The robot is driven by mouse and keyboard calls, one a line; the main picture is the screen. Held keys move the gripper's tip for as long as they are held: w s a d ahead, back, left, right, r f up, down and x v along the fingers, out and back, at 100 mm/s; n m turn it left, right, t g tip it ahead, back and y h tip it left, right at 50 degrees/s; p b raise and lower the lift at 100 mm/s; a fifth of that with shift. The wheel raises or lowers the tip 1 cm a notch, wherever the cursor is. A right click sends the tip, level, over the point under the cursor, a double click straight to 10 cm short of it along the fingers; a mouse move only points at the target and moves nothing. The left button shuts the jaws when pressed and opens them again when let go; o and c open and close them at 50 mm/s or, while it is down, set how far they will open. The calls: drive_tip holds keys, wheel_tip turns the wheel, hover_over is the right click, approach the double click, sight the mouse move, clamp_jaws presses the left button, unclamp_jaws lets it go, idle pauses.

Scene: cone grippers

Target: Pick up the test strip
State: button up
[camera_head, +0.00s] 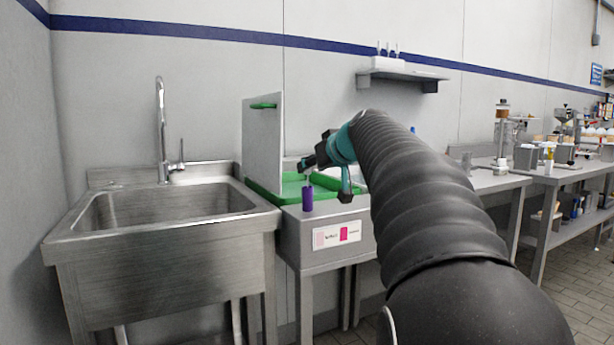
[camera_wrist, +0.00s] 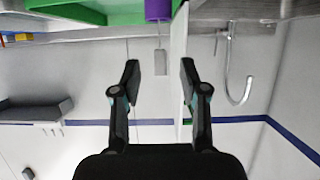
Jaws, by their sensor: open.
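A purple cylinder (camera_head: 307,199) stands at the front edge of the green-topped station. A thin pale piece, apparently the test strip (camera_head: 308,178), rises from its top. The wrist view is upside down. There the purple cylinder (camera_wrist: 158,10) is at the top edge, and the strip (camera_wrist: 160,62) shows as a thin stem with a wider grey end. My gripper (camera_head: 306,164) is just above the cylinder. In the wrist view my gripper (camera_wrist: 160,80) is open and empty, with the wide end showing between the fingertips. I cannot tell how far ahead of the fingers it is.
A steel sink (camera_head: 165,215) with a tall faucet (camera_head: 161,125) is at the left. A wall shelf (camera_head: 400,74) is above. Benches with lab gear (camera_head: 540,165) are at the right.

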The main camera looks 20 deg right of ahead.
sight(307, 175)
drive_tip(key=x, duration=0.3)
drive_tip(key=shift+w, duration=0.25)
drive_tip(key=c, duration=0.8)
wheel_tip(307, 175, up, 18)
drive_tip(key=p, duration=0.5)
